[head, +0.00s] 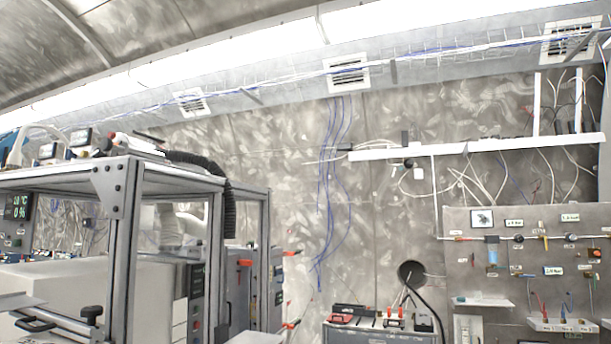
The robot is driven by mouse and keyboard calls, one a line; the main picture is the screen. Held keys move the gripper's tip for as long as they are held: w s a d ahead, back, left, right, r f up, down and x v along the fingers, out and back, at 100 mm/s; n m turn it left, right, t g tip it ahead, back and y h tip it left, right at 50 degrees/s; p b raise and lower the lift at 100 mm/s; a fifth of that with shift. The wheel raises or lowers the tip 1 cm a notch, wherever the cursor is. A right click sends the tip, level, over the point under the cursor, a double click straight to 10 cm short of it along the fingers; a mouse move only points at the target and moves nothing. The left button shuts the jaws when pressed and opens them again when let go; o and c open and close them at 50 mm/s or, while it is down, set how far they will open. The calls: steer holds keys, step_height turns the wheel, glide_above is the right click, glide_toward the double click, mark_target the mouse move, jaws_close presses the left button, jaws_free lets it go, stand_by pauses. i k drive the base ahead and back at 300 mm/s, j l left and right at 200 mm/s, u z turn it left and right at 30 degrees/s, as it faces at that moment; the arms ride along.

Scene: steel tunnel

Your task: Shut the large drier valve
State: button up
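My gripper is not in view. A grey panel (465,268) on the right wall carries small valves, thin lines and labels, among them a round knob (518,238), a blue part (492,257) and an orange-brown part (594,253). The labels are too small to read. I cannot tell which part, if any, is the large drier valve, or whether it is open or shut.
A metal-framed bench (128,190) with white equipment (95,285) fills the left. A grey tool cart (375,335) with red tools stands at the lower middle. A white shelf (475,148) and hanging cables (335,190) are on the far wall. Floor is not visible.

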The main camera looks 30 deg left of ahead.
mark_target(67, 154)
steer(key=j+u, duration=0.15)
steer(key=u, duration=0.3)
steer(key=i+u, duration=0.1)
steer(key=u, duration=0.35)
steer(key=i+j+u, duration=0.1)
steer(key=u, duration=0.4)
steer(key=i+j+u, duration=0.1)
steer(key=u, duration=0.35)
